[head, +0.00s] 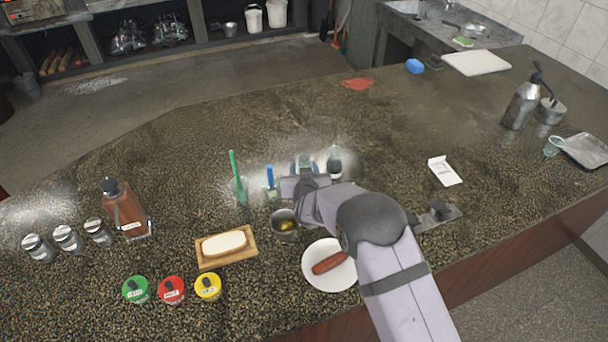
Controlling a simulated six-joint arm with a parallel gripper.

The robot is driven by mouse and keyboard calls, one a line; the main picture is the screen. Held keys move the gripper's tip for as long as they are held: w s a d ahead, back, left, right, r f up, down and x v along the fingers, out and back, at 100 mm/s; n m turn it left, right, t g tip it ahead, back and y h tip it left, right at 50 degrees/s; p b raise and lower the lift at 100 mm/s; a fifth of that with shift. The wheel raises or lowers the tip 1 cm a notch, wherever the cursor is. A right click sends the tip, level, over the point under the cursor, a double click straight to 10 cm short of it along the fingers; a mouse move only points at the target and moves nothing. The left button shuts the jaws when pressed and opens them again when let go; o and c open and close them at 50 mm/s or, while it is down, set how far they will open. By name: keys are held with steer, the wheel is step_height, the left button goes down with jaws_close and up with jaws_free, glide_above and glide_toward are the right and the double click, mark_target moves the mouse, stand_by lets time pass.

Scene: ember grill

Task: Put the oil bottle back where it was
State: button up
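My gripper (299,180) is over the middle of the speckled counter, seen from behind, with its fingertips largely hidden by its own body. Just beyond it stands a small clear glass item (301,165), partly hidden; I cannot tell whether the fingers hold it. A small clear bottle with a dark lower part (334,163) stands upright just right of the gripper. A taller bottle with reddish-brown contents and a dark cap (126,210) stands at the left. I cannot tell for sure which is the oil bottle. A small metal bowl with yellow liquid (285,221) sits beside the gripper.
Near the arm are a white plate (316,281) with a sausage, a wooden board (204,258) with a white block, and several coloured-lid jars (171,290). The counter's far middle is mostly clear.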

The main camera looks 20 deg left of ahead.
steer(key=shift+f+p, duration=0.5)
steer(key=shift+f, duration=1.05)
steer(key=shift+f, duration=0.15)
steer(key=o, duration=1.2)
steer(key=shift+r, duration=0.2)
steer(key=shift+s+d+r, duration=0.1)
steer(key=shift+s+d, duration=0.1)
steer(key=shift+s, duration=0.25)
steer(key=shift+b+v, duration=1.75)
steer(key=shift+v, duration=3.75)
steer(key=shift+w+d, duration=0.1)
